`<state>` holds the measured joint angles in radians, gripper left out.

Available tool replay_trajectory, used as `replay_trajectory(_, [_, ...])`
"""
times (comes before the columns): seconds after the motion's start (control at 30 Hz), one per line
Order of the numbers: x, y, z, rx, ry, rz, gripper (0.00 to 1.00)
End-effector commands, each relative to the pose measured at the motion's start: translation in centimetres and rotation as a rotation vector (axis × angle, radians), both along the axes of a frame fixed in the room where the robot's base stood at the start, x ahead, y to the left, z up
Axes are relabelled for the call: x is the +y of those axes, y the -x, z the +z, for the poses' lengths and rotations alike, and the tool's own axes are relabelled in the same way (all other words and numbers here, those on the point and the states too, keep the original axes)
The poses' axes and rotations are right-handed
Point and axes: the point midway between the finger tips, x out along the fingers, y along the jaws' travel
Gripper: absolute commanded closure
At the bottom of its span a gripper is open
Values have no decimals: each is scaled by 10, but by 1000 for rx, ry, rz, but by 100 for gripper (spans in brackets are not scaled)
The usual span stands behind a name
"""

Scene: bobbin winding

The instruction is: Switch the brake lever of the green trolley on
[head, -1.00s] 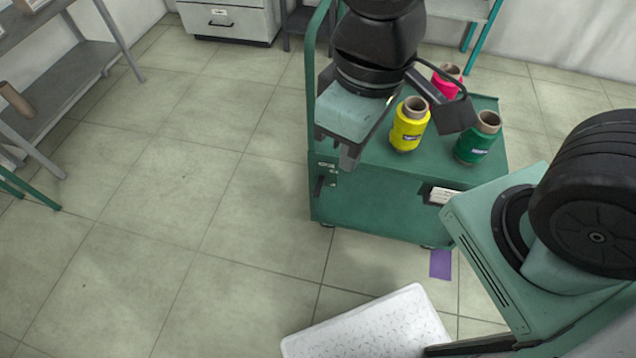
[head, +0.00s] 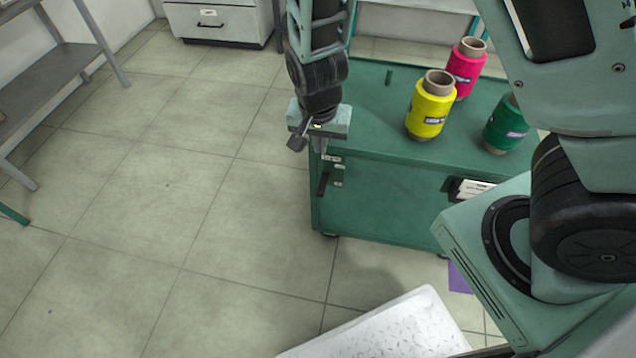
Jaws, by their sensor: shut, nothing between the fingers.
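The green trolley (head: 385,205) stands right of centre in the head view. Its brake lever (head: 323,184) is a small black handle at the left end of the front panel, pointing roughly up and down. Small light labels (head: 338,169) sit beside it, too small to read. My gripper (head: 318,145) points down at the trolley's front left top corner, just above the lever. Its fingers look shut and hold nothing. A gap shows between the fingertips and the lever; I cannot tell the depth between them.
Yellow (head: 429,108), pink (head: 466,68) and green (head: 504,127) thread cones stand on the trolley top. A white textured platform (head: 400,325) lies in front, with a purple floor patch (head: 459,277) near it. The floor left of the trolley is clear.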

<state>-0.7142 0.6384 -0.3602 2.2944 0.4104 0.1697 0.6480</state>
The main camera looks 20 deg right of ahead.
Motion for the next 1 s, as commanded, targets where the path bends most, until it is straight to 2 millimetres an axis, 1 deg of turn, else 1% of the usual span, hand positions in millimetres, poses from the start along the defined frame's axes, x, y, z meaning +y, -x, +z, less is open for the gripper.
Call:
replay_trajectory(0.03, [-1, -2, -2, -4, 4, -7, 100])
replay_trajectory(0.33, [-2, -2, -2, -5, 4, -9, 100])
replay_trajectory(0.47, [-2, -2, -8, -3, 4, -8, 100])
replay_trajectory(0.57, [-4, -3, -21, -3, 5, -10, 100])
replay_trajectory(1.0, [-13, -15, -107, -1, 4, -9, 100])
